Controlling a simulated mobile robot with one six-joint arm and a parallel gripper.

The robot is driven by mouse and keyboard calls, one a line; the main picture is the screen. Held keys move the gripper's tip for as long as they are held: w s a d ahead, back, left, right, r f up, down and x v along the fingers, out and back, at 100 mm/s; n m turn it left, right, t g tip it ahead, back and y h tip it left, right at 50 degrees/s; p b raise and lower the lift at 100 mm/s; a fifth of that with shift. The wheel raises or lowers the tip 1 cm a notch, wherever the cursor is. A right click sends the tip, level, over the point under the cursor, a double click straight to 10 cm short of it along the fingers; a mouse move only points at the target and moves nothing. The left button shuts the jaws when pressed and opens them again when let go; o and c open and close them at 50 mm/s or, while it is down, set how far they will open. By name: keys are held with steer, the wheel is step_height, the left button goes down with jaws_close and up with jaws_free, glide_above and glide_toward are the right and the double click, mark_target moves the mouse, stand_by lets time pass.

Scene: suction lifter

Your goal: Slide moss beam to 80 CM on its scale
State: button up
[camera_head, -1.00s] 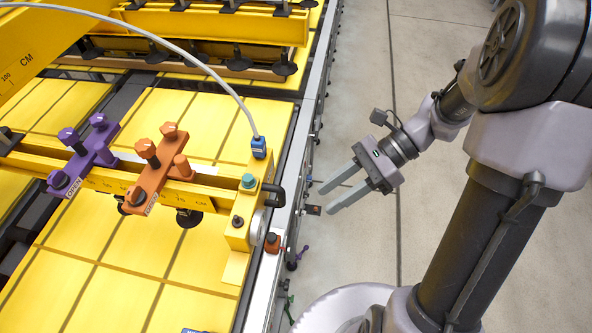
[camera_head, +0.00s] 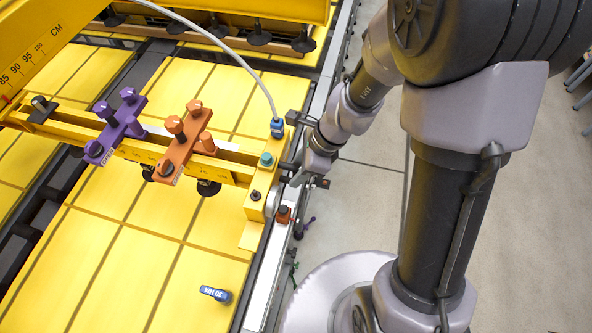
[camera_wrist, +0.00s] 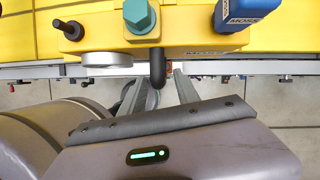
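The moss beam (camera_head: 232,172) is a yellow crossbeam on the left in the head view. Its end block (camera_head: 258,195) carries a teal hex knob (camera_wrist: 139,14), and a blue tag (camera_wrist: 243,12) reading MOSS shows in the wrist view. A black handle (camera_wrist: 157,66) sticks out from this end. My gripper (camera_wrist: 158,88) is open, with one finger on each side of the handle; I cannot tell whether they touch it. In the head view its fingers are mostly hidden at the beam end.
Orange (camera_head: 183,148) and purple (camera_head: 115,128) cross-shaped carriers sit on the beam. A grey hose arches to its blue connector (camera_head: 277,127). A metal side rail (camera_head: 262,290) runs beside the yellow panels. A blue 30 MM tag (camera_head: 215,294) lies below.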

steer(key=shift+a+f, duration=0.3)
steer(key=shift+f, duration=0.25)
jaws_close()
steer(key=shift+r, duration=0.1)
stand_by(0.9)
